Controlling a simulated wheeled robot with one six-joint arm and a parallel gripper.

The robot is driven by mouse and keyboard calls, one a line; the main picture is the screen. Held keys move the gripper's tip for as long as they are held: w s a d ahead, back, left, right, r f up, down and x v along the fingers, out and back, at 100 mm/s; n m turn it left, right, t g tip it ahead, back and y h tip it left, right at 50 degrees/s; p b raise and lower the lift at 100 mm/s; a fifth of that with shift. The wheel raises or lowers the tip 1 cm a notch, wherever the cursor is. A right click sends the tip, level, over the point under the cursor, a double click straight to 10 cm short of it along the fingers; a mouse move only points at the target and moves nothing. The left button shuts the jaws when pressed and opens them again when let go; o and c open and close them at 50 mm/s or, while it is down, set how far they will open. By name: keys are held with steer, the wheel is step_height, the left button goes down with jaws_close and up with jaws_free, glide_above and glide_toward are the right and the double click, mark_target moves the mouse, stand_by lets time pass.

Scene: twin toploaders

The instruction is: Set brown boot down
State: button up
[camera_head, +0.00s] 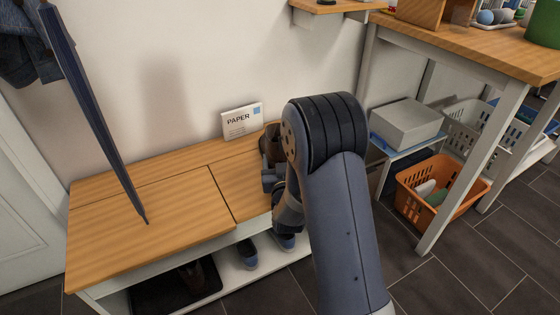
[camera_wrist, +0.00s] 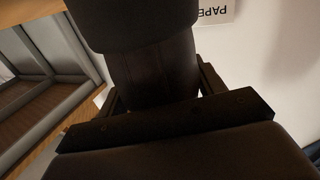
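The brown boot (camera_head: 268,146) is at the right end of the wooden bench top (camera_head: 150,205), partly hidden by my arm. In the wrist view its dark shaft (camera_wrist: 155,70) fills the space between the fingers. My gripper (camera_head: 270,180) is shut on the boot, with a finger on each side of it. I cannot tell whether the boot's sole touches the bench, as the lower part is hidden.
A white PAPER box (camera_head: 242,122) stands by the wall behind the boot. Blue shoes (camera_head: 247,253) and a black tray (camera_head: 175,290) with dark footwear are below. An orange basket (camera_head: 440,190) stands right.

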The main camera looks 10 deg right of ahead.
steer(key=o, duration=0.4)
steer(key=shift+s+r, duration=0.1)
steer(key=shift+r, duration=0.05)
